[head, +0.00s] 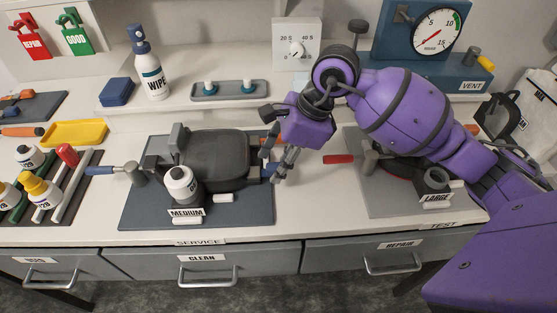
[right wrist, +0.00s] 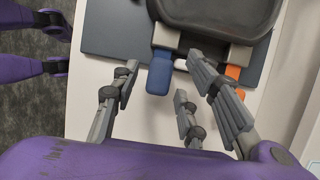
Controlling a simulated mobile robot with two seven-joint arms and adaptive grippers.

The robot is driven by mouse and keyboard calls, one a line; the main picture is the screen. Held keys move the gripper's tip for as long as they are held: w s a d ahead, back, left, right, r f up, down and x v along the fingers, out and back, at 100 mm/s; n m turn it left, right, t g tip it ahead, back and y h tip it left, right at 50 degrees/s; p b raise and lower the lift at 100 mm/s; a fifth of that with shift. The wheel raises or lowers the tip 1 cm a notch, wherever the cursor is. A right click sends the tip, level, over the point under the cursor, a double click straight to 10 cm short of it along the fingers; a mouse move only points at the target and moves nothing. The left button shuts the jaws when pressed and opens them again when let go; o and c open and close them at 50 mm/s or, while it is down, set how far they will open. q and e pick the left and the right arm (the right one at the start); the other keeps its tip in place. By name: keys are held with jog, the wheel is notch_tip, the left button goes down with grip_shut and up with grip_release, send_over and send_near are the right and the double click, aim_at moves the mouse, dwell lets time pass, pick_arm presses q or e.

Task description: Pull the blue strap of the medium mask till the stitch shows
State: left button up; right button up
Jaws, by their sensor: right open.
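The medium mask (head: 215,160), dark grey, lies on a grey mat (head: 140,210) in the middle of the bench, behind the MEDIUM label (head: 187,212). Its blue strap (head: 267,172) sticks out on the right side, with an orange strap (head: 270,143) beside it. In the right wrist view the blue strap (right wrist: 159,77) hangs from a grey buckle, and the orange strap (right wrist: 233,72) is to its right. My right gripper (head: 279,172) is open at the mask's right side. Its fingers (right wrist: 160,70) stand around the blue strap's end, apart from it. No stitch is seen.
A white canister (head: 181,184) stands in front of the mask, and a blue-handled tool (head: 100,170) lies at its left. A red handle (head: 338,159) and the large mask's mat (head: 385,207) are to the right.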

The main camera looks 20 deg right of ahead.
grip_shut()
pick_arm(q)
jog(key=shift+w+r, duration=0.15)
jog(key=shift+w, duration=0.15)
